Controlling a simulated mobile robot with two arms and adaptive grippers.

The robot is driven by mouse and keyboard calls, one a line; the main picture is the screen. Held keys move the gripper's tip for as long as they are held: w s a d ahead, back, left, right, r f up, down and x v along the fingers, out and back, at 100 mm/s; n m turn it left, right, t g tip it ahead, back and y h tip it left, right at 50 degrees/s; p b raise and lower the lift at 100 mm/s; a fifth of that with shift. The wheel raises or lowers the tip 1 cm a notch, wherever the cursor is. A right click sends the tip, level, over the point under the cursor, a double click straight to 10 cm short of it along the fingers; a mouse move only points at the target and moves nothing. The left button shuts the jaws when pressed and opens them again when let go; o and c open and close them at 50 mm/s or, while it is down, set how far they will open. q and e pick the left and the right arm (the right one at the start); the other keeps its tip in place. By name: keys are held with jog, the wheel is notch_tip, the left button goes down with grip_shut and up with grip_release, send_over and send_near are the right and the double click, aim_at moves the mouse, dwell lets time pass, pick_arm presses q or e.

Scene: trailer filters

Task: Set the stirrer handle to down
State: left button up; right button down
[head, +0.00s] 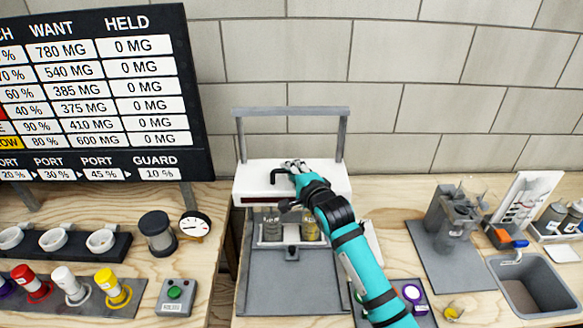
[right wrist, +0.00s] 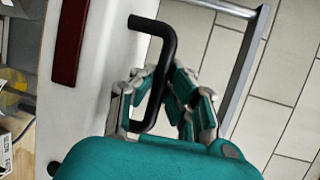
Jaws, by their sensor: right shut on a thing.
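The stirrer is a white box-shaped head (head: 252,187) on a grey stand at the middle of the bench. My right gripper (head: 294,167) reaches in from the lower right and is shut on this handle. In the right wrist view its fingers (right wrist: 158,92) lie on both sides of the handle's bar. The gripper hides part of the handle in the head view. My left gripper is not in view.
A grey frame bar (head: 290,112) rises behind the stirrer head. Glass jars (head: 272,228) stand under the head. At left are a dark board (head: 95,95), colored-capped bottles (head: 32,283) and a green button box (head: 175,295). At right are beakers (head: 458,215) and a sink (head: 535,288).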

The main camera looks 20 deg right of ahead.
jog(key=shift+s+f, duration=0.1)
jog(key=shift+f, duration=0.4)
jog(key=c, duration=1.7)
grip_release()
jog(key=o, duration=0.4)
jog(key=shift+r, duration=0.1)
jog(key=shift+c, duration=0.2)
jog(key=v, duration=1.2)
